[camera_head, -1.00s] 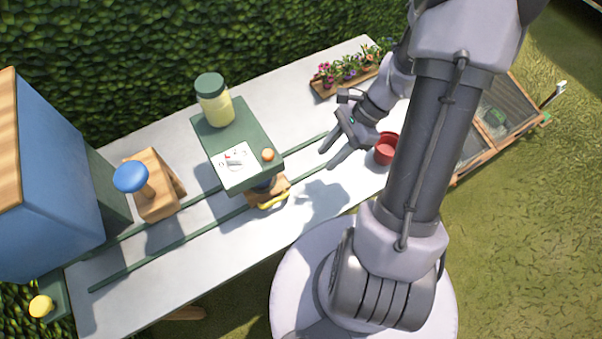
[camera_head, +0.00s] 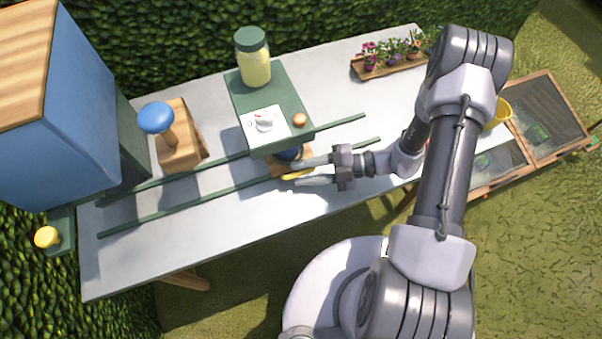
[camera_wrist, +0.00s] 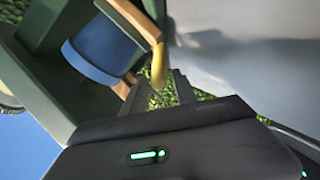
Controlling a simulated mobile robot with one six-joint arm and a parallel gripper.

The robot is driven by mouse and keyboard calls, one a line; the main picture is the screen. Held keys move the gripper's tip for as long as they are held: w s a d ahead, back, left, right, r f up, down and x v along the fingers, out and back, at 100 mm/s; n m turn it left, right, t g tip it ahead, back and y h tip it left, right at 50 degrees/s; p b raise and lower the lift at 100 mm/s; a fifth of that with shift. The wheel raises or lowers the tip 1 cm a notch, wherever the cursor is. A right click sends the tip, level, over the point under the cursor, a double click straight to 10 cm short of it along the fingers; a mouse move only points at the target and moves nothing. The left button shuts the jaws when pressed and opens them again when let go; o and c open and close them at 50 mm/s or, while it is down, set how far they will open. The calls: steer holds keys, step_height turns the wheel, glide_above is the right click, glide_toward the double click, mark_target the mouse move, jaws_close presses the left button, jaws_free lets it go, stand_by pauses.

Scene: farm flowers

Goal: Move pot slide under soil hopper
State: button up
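The pot slide (camera_head: 280,168) is a wooden carriage on two green rails, with a yellow handle (camera_head: 297,174) at its front. A dark blue pot (camera_head: 290,154) stands on it, partly hidden below a green dispenser. In the wrist view the blue pot (camera_wrist: 103,48) and yellow handle (camera_wrist: 158,66) show close up. My gripper (camera_head: 294,173) is open, with its fingers reaching left at the handle. In the wrist view the handle lies at the gap between the fingertips; contact cannot be told. The blue hopper with a wooden top, likely the soil hopper (camera_head: 70,110), stands at the rails' left end.
The green dispenser (camera_head: 270,100) carries a jar (camera_head: 253,58) and a dial. A wooden block with a blue knob (camera_head: 157,117) stands between dispenser and hopper, behind the rails. A flower tray (camera_head: 390,67) is at the back right. The table front is clear.

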steer(key=shift+a+f, duration=0.15)
steer(key=shift+a, duration=0.3)
jaws_close()
stand_by(1.1)
